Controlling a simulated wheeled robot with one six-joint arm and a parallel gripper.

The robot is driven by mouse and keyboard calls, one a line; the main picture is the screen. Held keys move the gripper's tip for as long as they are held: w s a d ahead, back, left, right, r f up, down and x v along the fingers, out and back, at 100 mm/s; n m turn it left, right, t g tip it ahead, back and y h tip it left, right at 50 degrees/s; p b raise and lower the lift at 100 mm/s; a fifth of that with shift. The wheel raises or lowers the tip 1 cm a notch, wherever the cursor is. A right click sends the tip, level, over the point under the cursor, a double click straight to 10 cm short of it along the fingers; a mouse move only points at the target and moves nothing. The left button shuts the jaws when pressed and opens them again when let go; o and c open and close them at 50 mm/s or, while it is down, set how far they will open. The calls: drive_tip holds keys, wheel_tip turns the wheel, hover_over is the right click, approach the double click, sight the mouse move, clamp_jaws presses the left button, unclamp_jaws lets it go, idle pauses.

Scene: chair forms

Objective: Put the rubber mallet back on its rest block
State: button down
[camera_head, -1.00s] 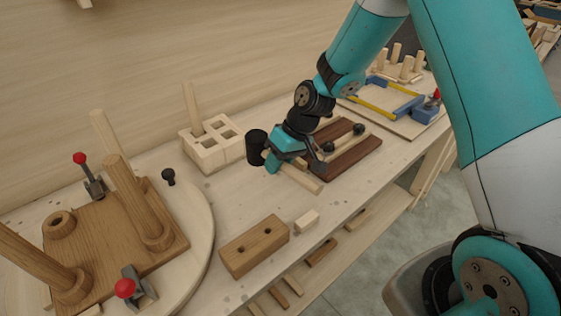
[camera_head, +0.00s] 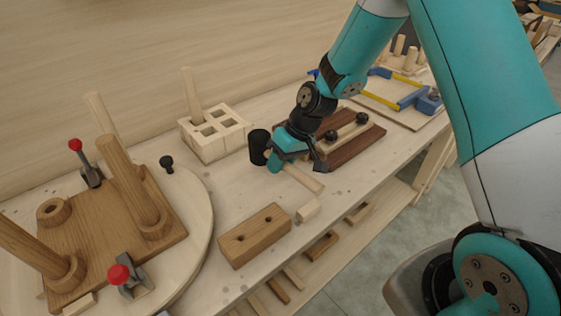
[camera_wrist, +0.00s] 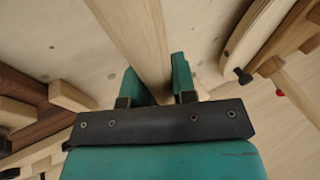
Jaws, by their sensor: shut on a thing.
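The rubber mallet has a black cylindrical head (camera_head: 258,147) and a pale wooden handle (camera_head: 303,178). My teal gripper (camera_head: 274,163) is shut on the handle close to the head. The mallet lies tilted over the bench, head to the back left and handle end to the front right. In the wrist view the handle (camera_wrist: 135,40) runs between the fingers of my gripper (camera_wrist: 160,78). I cannot tell the mallet's height above the bench. A wooden block with two holes (camera_head: 262,243) lies in front; I cannot tell which block is the mallet's rest.
A small pale block (camera_head: 308,211) lies just beyond the handle end. A pale rack with square openings (camera_head: 213,146) holds an upright rod behind the mallet. Dark boards (camera_head: 361,151) lie to the right. A round board with pegs and red-knobbed clamps (camera_head: 196,257) fills the left.

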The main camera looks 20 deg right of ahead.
drive_tip(key=shift+s+f+b, duration=0.1)
drive_tip(key=shift+f+b, duration=1.45)
drive_tip(key=shift+f, duration=0.65)
drive_tip(key=c, duration=0.8)
unclamp_jaws()
drive_tip(key=shift+c, duration=0.2)
drive_tip(key=b+v, duration=0.1)
drive_tip(key=v, duration=1.6)
drive_tip(key=s+a+r+n, duration=0.1)
drive_tip(key=s+a, duration=0.3)
drive_tip(key=s, duration=0.3)
drive_tip(key=s+a+r+n, duration=0.1)
drive_tip(key=s+a, duration=0.3)
drive_tip(key=s, duration=0.4)
drive_tip(key=s+a+r+n+h, duration=0.1)
drive_tip(key=s+a+r, duration=0.2)
drive_tip(key=s, duration=0.5)
drive_tip(key=shift+s+a+r+g, duration=0.25)
drive_tip(key=shift+a+g, duration=0.15)
drive_tip(key=shift+a, duration=0.2)
